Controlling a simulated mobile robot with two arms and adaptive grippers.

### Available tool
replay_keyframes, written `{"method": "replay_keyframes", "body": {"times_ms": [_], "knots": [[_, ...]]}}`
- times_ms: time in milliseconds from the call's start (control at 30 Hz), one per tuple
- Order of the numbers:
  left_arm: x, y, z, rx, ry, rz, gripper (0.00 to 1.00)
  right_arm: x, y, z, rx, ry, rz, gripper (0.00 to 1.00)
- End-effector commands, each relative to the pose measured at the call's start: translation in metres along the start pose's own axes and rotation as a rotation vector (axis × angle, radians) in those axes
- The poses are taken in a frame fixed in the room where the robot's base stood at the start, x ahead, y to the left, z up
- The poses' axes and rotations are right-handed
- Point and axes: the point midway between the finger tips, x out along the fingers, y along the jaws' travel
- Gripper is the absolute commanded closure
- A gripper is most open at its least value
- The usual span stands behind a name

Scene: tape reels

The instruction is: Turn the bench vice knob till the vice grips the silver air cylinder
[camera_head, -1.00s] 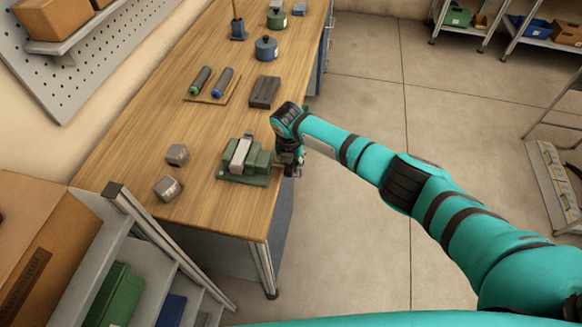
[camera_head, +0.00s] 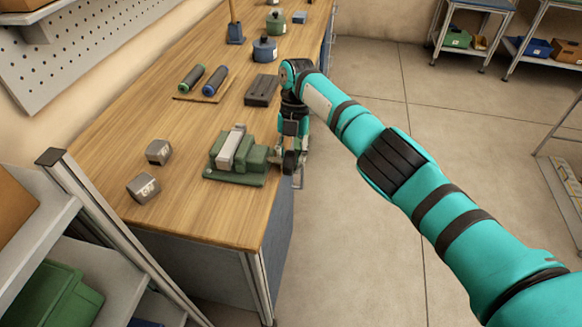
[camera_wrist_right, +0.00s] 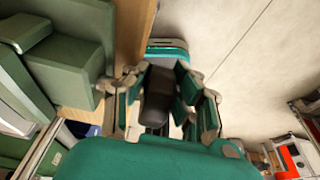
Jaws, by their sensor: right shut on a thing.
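The green bench vice (camera_head: 222,176) stands at the right edge of the wooden bench. The silver air cylinder (camera_head: 231,148), a pale bar-like piece, sits between its jaws. I cannot tell whether both jaws touch it. My right gripper (camera_head: 291,168) is beside the vice, at the bench edge. In the right wrist view its fingers (camera_wrist_right: 164,100) are closed around the dark vice knob (camera_wrist_right: 157,97), and the green vice (camera_wrist_right: 75,70) fills the left side. The knob is mostly hidden by the gripper in the head view. My left gripper is not in view.
Two grey blocks (camera_head: 144,188) lie left of the vice. A dark grey block (camera_head: 262,91) and a small board with two dark cylinders (camera_head: 215,80) lie behind it. A blue pot (camera_head: 264,50) stands farther back.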

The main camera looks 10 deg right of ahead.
Motion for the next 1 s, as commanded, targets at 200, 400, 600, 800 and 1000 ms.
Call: {"method": "replay_keyframes", "body": {"times_ms": [200, 400, 600, 800, 1000], "knots": [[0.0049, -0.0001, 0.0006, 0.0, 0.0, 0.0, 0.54, 0.0012, -0.0002, -0.0003, 0.002, 0.013, -0.001, 1.0], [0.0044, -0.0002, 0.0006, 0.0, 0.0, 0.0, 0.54, 0.001, -0.0003, -0.0004, 0.002, 0.013, -0.001, 1.0], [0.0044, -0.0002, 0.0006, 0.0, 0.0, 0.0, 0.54, 0.0011, -0.0003, -0.0003, 0.002, 0.013, -0.001, 0.62], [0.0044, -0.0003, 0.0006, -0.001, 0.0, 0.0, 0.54, 0.0007, -0.0003, -0.0001, 0.002, 0.012, -0.001, 0.54], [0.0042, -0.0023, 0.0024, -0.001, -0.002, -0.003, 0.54, -0.0044, 0.0001, -0.0011, 0.0, 0.01, 0.0, 0.54]]}}
